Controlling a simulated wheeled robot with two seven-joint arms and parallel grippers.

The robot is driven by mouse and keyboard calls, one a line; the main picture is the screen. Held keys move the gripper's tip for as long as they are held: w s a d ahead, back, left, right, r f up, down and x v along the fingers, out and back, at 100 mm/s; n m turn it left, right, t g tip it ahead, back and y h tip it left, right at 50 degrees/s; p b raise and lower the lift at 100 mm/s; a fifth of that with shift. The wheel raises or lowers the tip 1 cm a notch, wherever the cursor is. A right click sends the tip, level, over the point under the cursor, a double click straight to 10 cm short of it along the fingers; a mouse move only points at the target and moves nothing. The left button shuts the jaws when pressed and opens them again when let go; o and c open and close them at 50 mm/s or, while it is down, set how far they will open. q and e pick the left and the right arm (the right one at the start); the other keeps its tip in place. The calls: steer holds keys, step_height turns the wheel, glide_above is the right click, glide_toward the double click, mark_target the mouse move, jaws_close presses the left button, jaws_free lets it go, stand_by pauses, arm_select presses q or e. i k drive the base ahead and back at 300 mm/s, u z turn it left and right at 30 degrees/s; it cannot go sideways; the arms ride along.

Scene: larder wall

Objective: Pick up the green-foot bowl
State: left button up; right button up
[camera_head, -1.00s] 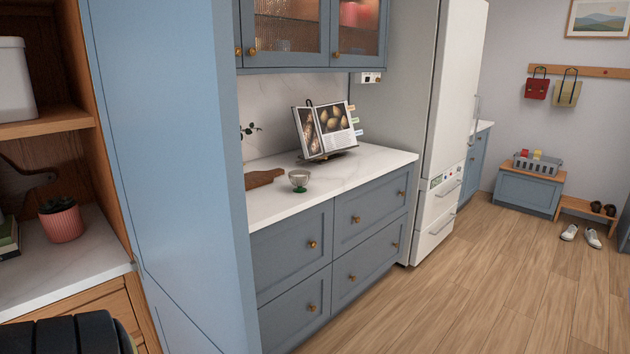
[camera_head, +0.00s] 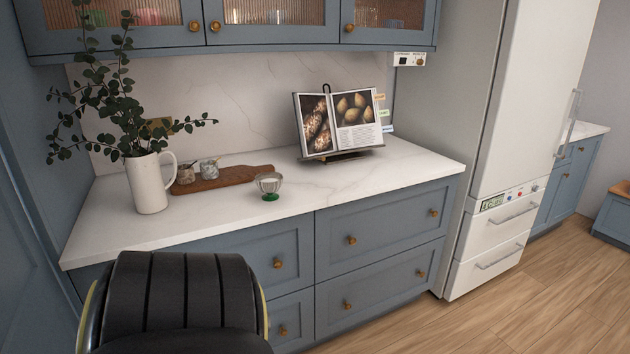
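The green-foot bowl (camera_head: 269,185) is a small clear glass bowl on a green foot. It stands upright on the white marble counter (camera_head: 350,185), in front of the right end of a wooden board. Something pale shows inside it, too small to tell. Neither of my grippers is in view. A black ribbed part at the bottom left looks like part of my own arm, below and in front of the counter edge.
A white pitcher (camera_head: 150,185) with leafy stems stands at the left. The wooden board (camera_head: 222,178) carries two small pots (camera_head: 208,169). An open cookbook (camera_head: 340,122) on a stand is behind right. Wall cabinets (camera_head: 270,22) hang above. The counter's front right is clear.

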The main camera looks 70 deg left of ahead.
mark_target(269, 183)
steer(key=i, duration=0.55)
steer(key=u, duration=3.45)
steer(key=i, duration=2)
steer(key=z, duration=1.05)
